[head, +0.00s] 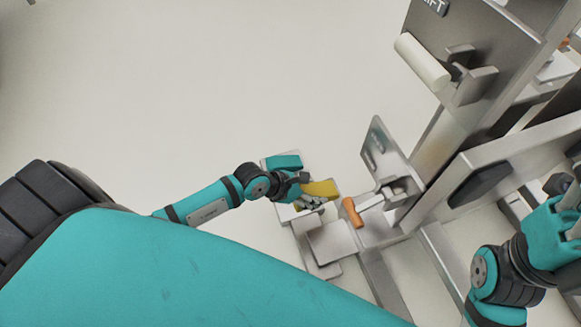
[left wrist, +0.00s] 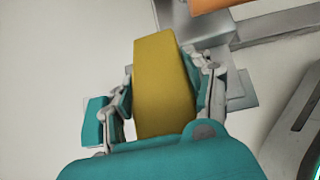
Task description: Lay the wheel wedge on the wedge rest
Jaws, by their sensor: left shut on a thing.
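The yellow wheel wedge (head: 322,188) is between the fingers of my left gripper (head: 308,201). In the left wrist view the wedge (left wrist: 163,85) stands lengthwise between the two fingers, and the left gripper (left wrist: 163,90) is shut on it.
An orange-handled lever (head: 352,212) is just right of the wedge. The metal lift frame (head: 450,165) fills the right side, with a white roller-like grip (head: 422,62) higher up. The pale floor at the upper left is clear.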

